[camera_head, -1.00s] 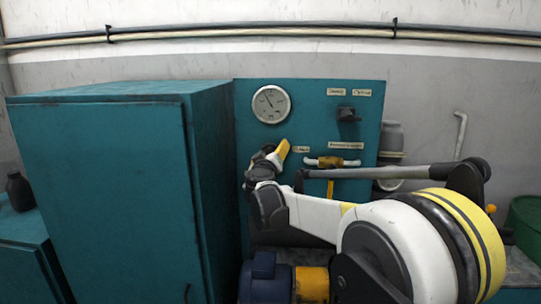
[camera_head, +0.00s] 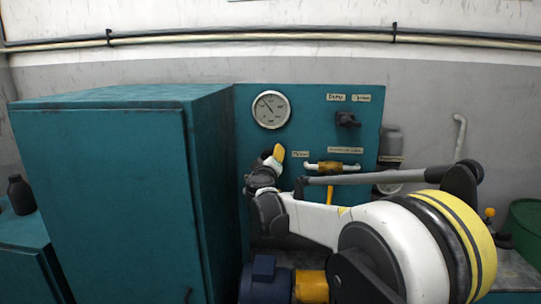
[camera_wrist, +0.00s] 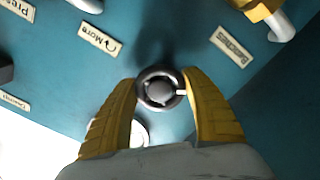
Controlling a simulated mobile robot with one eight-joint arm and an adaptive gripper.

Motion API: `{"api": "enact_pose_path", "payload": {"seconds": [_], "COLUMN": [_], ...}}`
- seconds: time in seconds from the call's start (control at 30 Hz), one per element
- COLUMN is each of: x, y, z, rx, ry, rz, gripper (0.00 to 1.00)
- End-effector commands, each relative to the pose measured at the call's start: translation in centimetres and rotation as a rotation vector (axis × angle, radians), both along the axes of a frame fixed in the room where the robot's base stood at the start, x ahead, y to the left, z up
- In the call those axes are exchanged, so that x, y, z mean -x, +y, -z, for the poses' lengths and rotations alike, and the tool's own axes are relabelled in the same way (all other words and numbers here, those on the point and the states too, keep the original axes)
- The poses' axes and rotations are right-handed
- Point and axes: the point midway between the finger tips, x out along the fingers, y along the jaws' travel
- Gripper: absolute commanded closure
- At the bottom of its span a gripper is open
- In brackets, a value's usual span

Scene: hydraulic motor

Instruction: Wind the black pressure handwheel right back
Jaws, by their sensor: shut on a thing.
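The black pressure handwheel (camera_wrist: 160,90) shows in the wrist view as a small round dark wheel with a shiny rim and a grey hub. It sits on the teal panel (camera_head: 310,95). My gripper (camera_wrist: 161,84) is shut on it, with one yellow finger on each side. In the head view my gripper (camera_head: 272,157) is at the panel's lower left, below the round white gauge (camera_head: 270,109), and it hides the handwheel. The gauge needle points up and left. A label reading "More" with a curved arrow (camera_wrist: 101,39) is near the wheel.
A tall teal cabinet (camera_head: 100,190) stands close to the left of my gripper. To the right are a brass valve (camera_head: 331,166) with a yellow handle and a black knob (camera_head: 347,119) above it. A blue motor (camera_head: 264,280) lies below my arm.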

Motion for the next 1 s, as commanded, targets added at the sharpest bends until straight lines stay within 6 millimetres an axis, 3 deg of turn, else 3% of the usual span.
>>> {"api": "enact_pose_path", "payload": {"seconds": [0.6, 1.0], "x": [0.03, 0.02], "y": [-0.07, -0.06], "z": [-0.18, -0.12], "rx": [0.578, 0.871], "ry": [0.020, 0.030], "rz": [0.000, 0.000], "gripper": [0.74, 0.74]}}
